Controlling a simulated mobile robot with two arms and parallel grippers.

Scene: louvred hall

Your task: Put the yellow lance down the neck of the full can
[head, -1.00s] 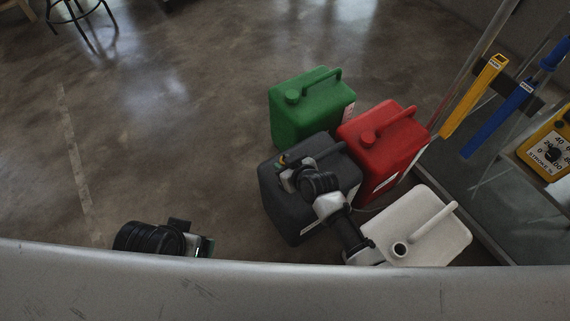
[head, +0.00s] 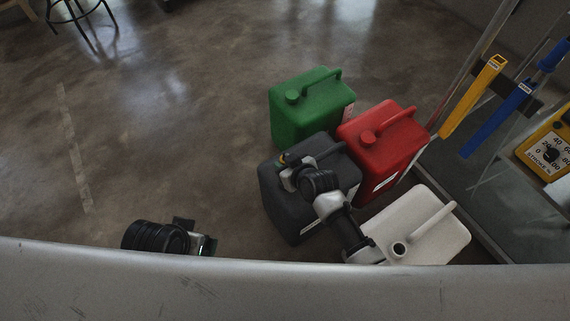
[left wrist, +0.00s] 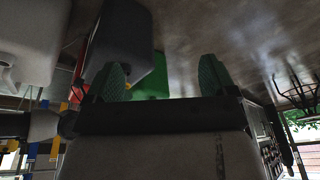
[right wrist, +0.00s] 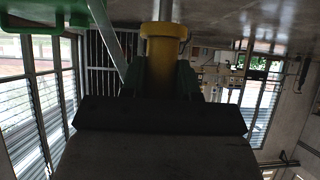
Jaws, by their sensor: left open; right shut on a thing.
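My right gripper (right wrist: 160,85) is shut on the yellow lance (right wrist: 161,55); its steel shaft runs toward the floor at the top of the right wrist view. In the head view, the right gripper (head: 285,163) is above the dark grey can (head: 285,208), with little of the lance showing. The grey can's neck is hidden there. A white can (head: 438,230) with an open neck stands at lower right, beside a red can (head: 385,150) and a green can (head: 308,110), both capped. I cannot tell which is full. My left gripper (left wrist: 160,80) is open and empty, left of the cans.
At right are an upright yellow holder (head: 472,97), a blue holder (head: 497,120) with a blue handle (head: 553,52) behind it, and a yellow dial box (head: 550,145). A stool (head: 80,18) is far back left.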

